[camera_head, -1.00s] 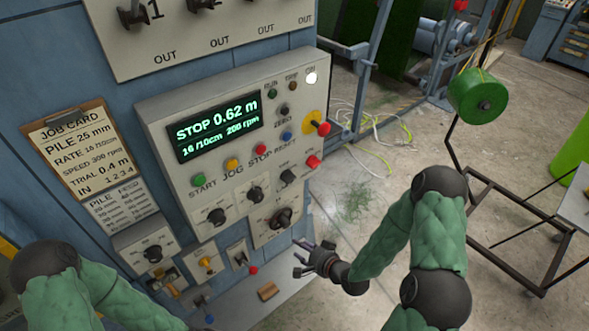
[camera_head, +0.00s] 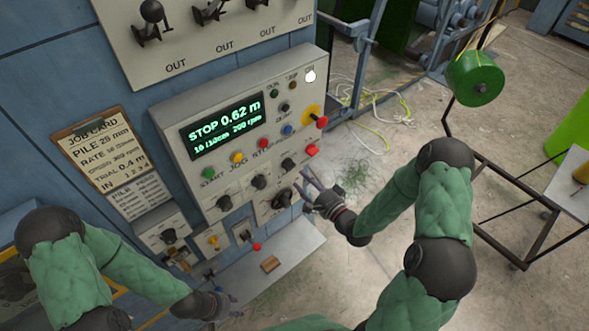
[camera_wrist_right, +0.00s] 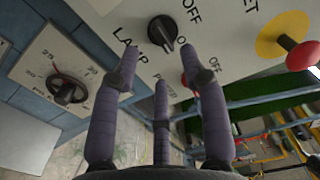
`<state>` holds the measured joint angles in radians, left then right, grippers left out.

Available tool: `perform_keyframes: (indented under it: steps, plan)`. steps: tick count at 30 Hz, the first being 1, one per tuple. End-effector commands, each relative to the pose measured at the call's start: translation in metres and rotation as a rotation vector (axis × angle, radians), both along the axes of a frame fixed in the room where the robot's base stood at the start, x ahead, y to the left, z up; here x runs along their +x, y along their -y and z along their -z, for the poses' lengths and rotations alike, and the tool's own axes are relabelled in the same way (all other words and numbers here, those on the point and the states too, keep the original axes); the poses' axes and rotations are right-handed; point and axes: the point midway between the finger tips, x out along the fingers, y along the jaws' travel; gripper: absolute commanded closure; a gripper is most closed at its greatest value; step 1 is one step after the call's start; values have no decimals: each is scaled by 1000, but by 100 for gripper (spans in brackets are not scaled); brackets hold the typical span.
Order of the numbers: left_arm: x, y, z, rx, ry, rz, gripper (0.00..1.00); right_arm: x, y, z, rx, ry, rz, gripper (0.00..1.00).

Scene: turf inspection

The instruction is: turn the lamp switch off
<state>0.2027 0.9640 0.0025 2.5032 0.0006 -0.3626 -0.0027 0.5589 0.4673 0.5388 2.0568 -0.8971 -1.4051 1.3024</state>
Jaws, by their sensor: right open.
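The lamp switch (camera_wrist_right: 163,32) is a black rotary knob on the pale panel, with LAMP and OFF lettered around it in the right wrist view.
A red button (camera_head: 311,150) and a red emergency knob on yellow (camera_head: 321,122) are close to the switch. A larger dial (camera_head: 282,199) is just below it. The display (camera_head: 222,126) reads STOP 0.62 m.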

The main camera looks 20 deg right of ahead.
Motion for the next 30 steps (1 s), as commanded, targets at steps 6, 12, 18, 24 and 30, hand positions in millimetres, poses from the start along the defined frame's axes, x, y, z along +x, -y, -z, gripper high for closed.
perform_keyframes:
  steps: [6, 12, 18, 24, 30]
  plan:
    - [0, 0, -11, 0, 0, 0, 60, 34, -13, -1, 0, 0, -2, 56]
    - [0, 0, -14, 0, 0, 0, 60, 50, -19, 0, 0, -1, -1, 56]
    - [0, 0, -14, 0, 0, 0, 60, 53, -19, 0, 0, -1, 1, 56]
    - [0, 0, -14, 0, 0, 0, 60, 53, -19, 0, 0, -1, 1, 70]
    - [0, 0, -14, 0, 0, 0, 60, 52, -19, 0, 0, -1, 1, 100]
